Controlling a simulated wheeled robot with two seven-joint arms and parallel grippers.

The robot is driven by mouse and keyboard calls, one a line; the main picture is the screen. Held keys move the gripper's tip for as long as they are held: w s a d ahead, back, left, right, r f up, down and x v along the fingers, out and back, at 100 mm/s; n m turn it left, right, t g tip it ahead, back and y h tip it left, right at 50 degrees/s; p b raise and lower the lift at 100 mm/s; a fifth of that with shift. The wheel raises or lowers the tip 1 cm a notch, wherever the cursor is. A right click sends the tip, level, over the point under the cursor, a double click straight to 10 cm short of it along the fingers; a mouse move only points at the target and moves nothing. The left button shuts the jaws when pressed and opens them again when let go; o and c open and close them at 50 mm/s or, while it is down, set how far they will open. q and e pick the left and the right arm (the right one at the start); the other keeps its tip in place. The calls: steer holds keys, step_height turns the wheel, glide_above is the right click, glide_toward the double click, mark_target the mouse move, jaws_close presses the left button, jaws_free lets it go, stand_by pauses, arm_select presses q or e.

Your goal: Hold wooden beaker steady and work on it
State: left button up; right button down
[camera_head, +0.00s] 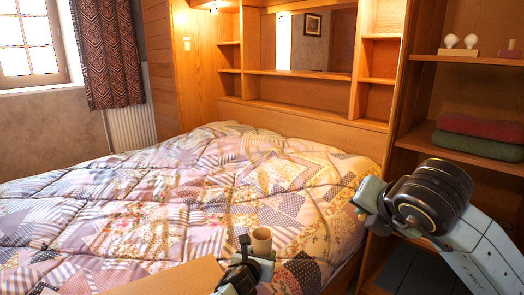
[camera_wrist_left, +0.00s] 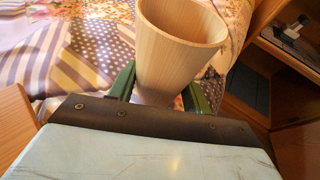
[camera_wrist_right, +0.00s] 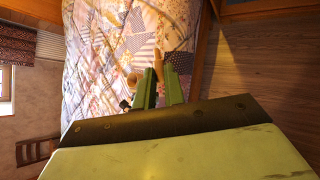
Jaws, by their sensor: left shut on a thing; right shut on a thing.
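The wooden beaker (camera_head: 261,241) is a pale, open-topped cup near the bottom middle of the head view. My left gripper (camera_head: 256,264) is shut on it; in the left wrist view the beaker (camera_wrist_left: 180,50) sits between the green fingers (camera_wrist_left: 160,92), its mouth facing up and slightly tilted. My right gripper (camera_head: 360,208) is to the right of the beaker, apart from it. In the right wrist view its fingers (camera_wrist_right: 162,86) are shut on a narrow brown wooden-looking piece (camera_wrist_right: 159,67). The beaker (camera_wrist_right: 132,79) shows left of them there. The piece's full shape is hidden.
A light wooden surface (camera_head: 170,281) lies at the bottom, left of the beaker. The bed with a patchwork quilt (camera_head: 150,200) fills the middle. Wooden floor (camera_wrist_right: 265,65) is clear in the right wrist view.

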arm_select(q)
steer(key=c, duration=0.4)
arm_select(e)
steer(key=w+a+f+n+g+y, duration=0.25)
steer(key=w+a+n+y, duration=0.2)
steer(key=w+a, duration=0.35)
steer(key=w+a+f+n+g+y, duration=0.1)
steer(key=w+a+f+n+y, duration=0.3)
steer(key=w+a, duration=0.5)
steer(key=shift+n+t+h, duration=0.25)
steer(key=shift+h, duration=0.4)
steer(key=shift+d+f, duration=0.1)
steer(key=shift+f, duration=2.8)
